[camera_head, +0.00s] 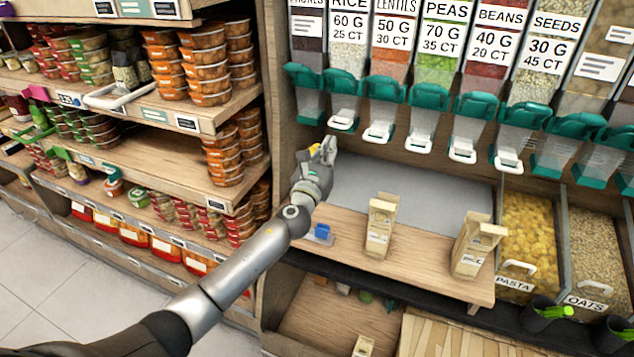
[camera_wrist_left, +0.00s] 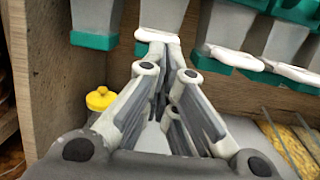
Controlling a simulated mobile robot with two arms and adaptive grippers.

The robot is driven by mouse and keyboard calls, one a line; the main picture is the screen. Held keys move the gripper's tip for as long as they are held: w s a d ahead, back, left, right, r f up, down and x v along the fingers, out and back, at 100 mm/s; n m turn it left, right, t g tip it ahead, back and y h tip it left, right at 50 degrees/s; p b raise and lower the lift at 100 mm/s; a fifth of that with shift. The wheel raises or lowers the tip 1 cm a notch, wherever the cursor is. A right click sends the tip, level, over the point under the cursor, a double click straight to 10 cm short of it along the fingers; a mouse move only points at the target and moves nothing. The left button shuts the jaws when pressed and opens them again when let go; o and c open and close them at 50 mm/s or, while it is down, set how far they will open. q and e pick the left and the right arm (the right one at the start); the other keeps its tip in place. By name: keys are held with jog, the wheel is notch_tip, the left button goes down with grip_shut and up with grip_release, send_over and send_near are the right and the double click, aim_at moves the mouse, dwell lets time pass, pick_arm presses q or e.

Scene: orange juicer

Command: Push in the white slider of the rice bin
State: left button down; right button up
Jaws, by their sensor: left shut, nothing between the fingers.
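The rice bin (camera_head: 345,88) is the clear dispenser under the RICE label, with a green spout and a white slider (camera_head: 343,123) at its lower front. My left gripper (camera_head: 327,147) is just below and slightly left of that slider in the head view. In the left wrist view, the white slider (camera_wrist_left: 157,36) is just above and beyond my shut, empty fingertips (camera_wrist_left: 167,72). I cannot tell whether they touch it. My right gripper is in neither view.
Similar bins with white sliders, such as the lentils bin's slider (camera_head: 379,132), continue to the right. A wooden side panel (camera_wrist_left: 50,75) stands on the left. Two paper bags (camera_head: 379,228) (camera_head: 474,247) stand on the wooden shelf below. A yellow-capped item (camera_wrist_left: 100,99) is beside the gripper.

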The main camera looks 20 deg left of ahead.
pick_arm(q)
jog(key=s+a+f+n+g+y, duration=0.2)
jog(key=s+f+n+g, duration=0.2)
jog(key=s+f+n, duration=0.6)
jog(key=s+a+f+n+g+y, duration=0.2)
jog(key=s+f+n+g, duration=0.35)
jog(key=s+n, duration=0.8)
jog(key=s+d+f+n+g+h, duration=0.25)
jog(key=s+n+g, duration=0.2)
jog(key=s, duration=0.65)
jog(key=s+d+f+n+g+h, duration=0.2)
jog(key=s+d+f+n+g, duration=0.3)
jog(key=s, duration=0.7)
notch_tip(320, 180, down, 25)
jog(key=a+t, duration=0.1)
jog(key=a, duration=0.1)
jog(key=s+a+f+g, duration=0.1)
jog(key=s+a+f, duration=0.2)
jog(key=s+f, duration=1.3)
jog(key=shift+s+n, duration=0.3)
jog(key=shift+s, duration=0.55)
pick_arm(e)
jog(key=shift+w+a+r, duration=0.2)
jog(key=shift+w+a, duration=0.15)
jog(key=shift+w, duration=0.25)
